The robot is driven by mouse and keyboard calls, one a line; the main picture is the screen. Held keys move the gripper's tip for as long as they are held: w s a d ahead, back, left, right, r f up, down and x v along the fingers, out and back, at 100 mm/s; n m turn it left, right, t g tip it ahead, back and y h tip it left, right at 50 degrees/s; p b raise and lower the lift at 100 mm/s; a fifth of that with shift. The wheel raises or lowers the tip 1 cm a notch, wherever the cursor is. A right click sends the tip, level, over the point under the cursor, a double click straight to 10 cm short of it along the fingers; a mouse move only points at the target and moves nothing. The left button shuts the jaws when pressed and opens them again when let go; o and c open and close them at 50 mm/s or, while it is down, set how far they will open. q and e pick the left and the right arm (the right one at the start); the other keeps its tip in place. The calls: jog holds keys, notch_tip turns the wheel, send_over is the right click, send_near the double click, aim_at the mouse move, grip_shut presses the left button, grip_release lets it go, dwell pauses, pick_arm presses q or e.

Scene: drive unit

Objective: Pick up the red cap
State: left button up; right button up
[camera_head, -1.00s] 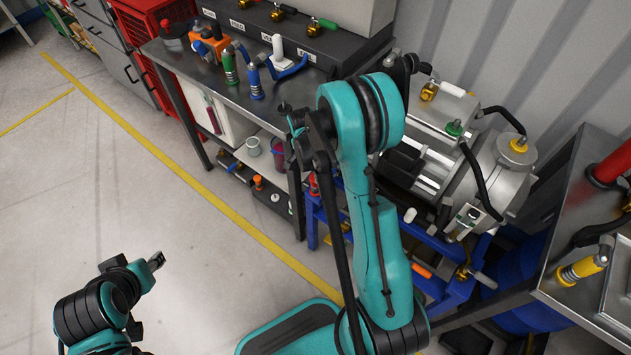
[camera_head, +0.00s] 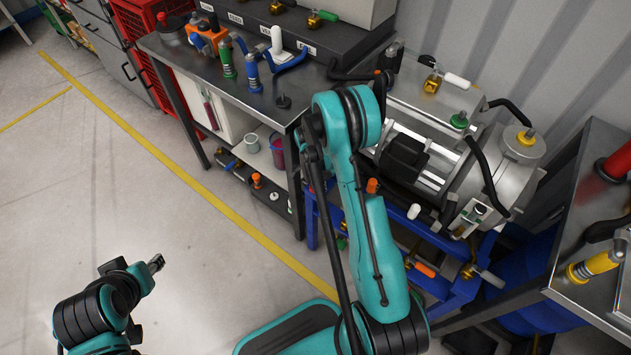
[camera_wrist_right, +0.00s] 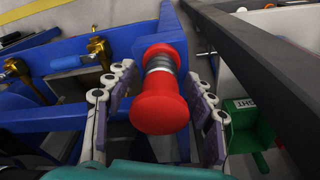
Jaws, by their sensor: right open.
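The red cap (camera_wrist_right: 160,105) shows in the right wrist view as a red, spool-like piece with wide ends and a grey ribbed band. It stands out over blue framework (camera_wrist_right: 135,40). My right gripper (camera_wrist_right: 160,72) is open, with one finger on each side of the cap. A gap shows on the left; I cannot tell whether the right finger touches it. In the head view my right arm hides that gripper and the cap. My left gripper (camera_head: 155,263) is out over the floor at the lower left, away from the workbenches; its jaws are too small to read.
A metal workbench (camera_head: 262,98) with tools stands beyond my right arm. The drive unit (camera_head: 470,165) sits on a blue stand (camera_head: 440,285) to the right. In the wrist view a dark beam (camera_wrist_right: 250,50) and a green box (camera_wrist_right: 245,125) lie right of the fingers. The left floor is clear.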

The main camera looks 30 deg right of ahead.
jog(key=shift+r, duration=0.1)
jog(key=shift+c, duration=0.9)
grip_shut()
notch_tip(320, 180, up, 28)
jog(key=p, duration=1)
jog(key=shift+p, duration=0.3)
jog(key=shift+r+p, duration=0.45)
jog(key=shift+r, duration=0.25)
